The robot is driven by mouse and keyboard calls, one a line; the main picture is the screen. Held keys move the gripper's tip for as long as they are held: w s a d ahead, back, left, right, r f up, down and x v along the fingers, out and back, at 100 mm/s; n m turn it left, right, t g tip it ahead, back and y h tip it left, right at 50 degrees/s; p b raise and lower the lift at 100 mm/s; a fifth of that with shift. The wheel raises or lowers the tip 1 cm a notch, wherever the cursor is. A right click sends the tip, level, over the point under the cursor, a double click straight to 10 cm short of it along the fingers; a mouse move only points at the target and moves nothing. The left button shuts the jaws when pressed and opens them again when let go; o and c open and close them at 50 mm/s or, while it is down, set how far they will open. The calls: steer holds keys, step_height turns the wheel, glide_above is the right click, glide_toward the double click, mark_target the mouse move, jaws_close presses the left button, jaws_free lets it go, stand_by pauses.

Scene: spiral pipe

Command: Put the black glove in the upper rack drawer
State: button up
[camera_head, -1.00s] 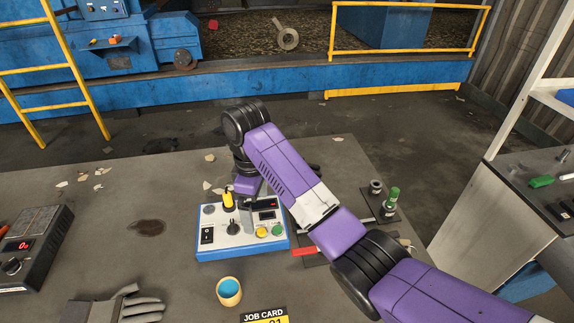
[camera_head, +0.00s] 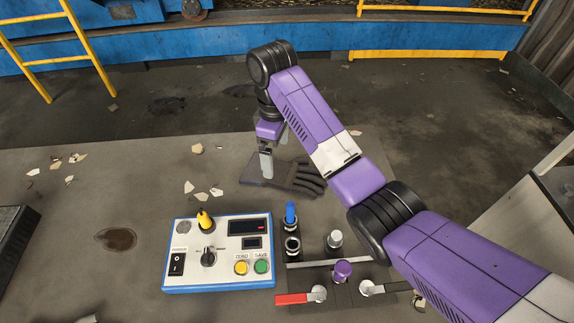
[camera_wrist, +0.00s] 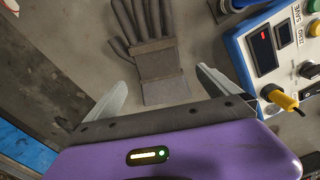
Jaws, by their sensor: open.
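The black glove (camera_head: 300,178) lies flat on the grey table, behind the control box, and is partly hidden by my gripper in the head view. In the wrist view the glove (camera_wrist: 161,75) shows dark grey, its cuff towards me and its fingers pointing away. My gripper (camera_head: 274,155) is open and empty at the glove's cuff end. In the wrist view the fingers of my gripper (camera_wrist: 160,83) stand on either side of the cuff. I cannot tell how high the fingertips are above the table. No upper rack drawer can be made out.
Pale chips (camera_head: 203,194) lie near the gripper. A grey cabinet side (camera_head: 530,215) stands at right.

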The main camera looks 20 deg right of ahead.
mark_target(278, 171)
step_height(278, 171, down, 2)
steer(key=shift+f, duration=0.1)
steer(key=shift+w+d+f+p, duration=0.1)
steer(key=shift+f+p, duration=0.15)
steer(key=shift+f, duration=1.05)
steer(key=shift+w+d+f+p, duration=0.1)
steer(key=shift+f+p, duration=0.1)
steer(key=shift+f, duration=1.1)
steer(key=c, duration=1.5)
steer(key=shift+r, duration=0.2)
